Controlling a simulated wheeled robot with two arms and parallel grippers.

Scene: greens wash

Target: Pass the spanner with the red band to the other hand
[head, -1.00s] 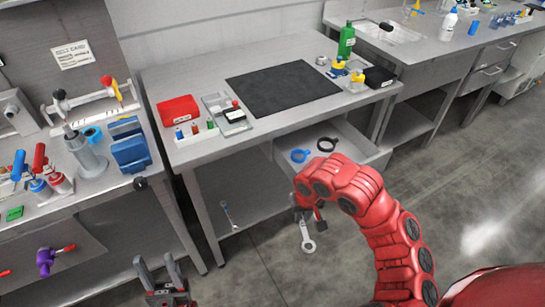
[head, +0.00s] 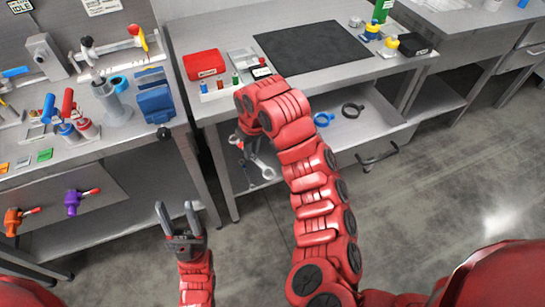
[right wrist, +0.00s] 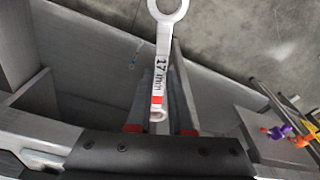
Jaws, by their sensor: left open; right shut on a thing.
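The spanner (head: 264,170) hangs from my right gripper (head: 242,139) in the head view, in front of the bench's left end. In the right wrist view the spanner (right wrist: 164,45) is pale, with a "17 mm" mark and a red band (right wrist: 157,100) close to the jaws. My right gripper is shut on its banded end, and the larger ring end points away, free. My left gripper (head: 178,212) is open and empty, lower and left of the spanner, with its fingers pointing up in the picture. A gap separates it from the spanner.
The bench (head: 225,30) bears a black mat (head: 312,47) and a red box (head: 203,64). Its open drawer (head: 375,130) holds blue and black rings. The left bench (head: 110,140) carries tools, with an orange and a purple tool (head: 75,200) at its front.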

